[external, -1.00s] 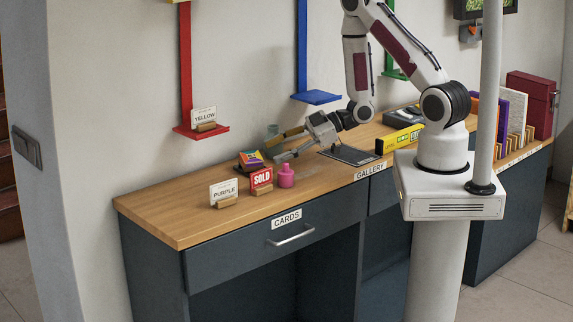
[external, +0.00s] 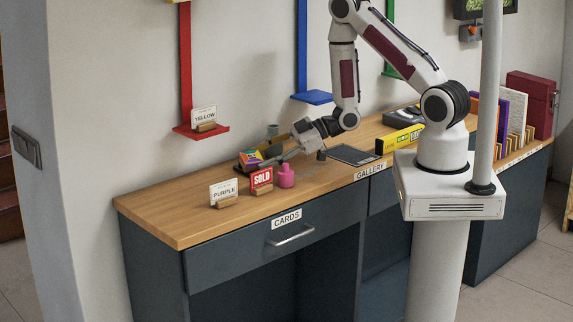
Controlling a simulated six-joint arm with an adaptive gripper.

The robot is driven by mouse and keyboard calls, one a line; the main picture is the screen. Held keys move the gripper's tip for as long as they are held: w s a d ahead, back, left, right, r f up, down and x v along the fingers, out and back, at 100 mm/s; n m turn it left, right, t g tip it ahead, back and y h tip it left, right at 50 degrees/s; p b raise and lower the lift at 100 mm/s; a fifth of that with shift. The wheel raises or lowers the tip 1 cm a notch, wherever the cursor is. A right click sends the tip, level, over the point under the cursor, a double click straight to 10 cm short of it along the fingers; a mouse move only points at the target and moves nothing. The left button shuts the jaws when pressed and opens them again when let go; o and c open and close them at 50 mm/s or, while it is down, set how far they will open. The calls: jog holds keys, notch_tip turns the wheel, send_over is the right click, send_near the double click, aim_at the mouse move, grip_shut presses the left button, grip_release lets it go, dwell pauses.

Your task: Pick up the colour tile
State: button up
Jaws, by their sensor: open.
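The colour tile (external: 250,158) is a small square in orange, purple and other colours. It leans in or on a dark holder (external: 243,167) on the wooden counter, behind the red SOLD sign. My gripper (external: 271,156) is open, low over the counter and just right of the tile. Its fingers point left towards the tile, one on the far side and one on the near side. I cannot tell whether a finger touches the tile or its holder.
The SOLD sign (external: 261,180), a pink bottle (external: 286,176) and the PURPLE card (external: 224,193) stand in front. A grey-green cup (external: 272,131) is behind my gripper. The counter's front left (external: 170,215) is clear.

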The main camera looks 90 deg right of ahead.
jog(key=shift+w+a+f, duration=0.1)
jog(key=shift+w, duration=0.15)
dwell(0.3)
jog(key=c, duration=1)
jog(key=shift+r, duration=0.2)
jog(key=shift+r, duration=4.8)
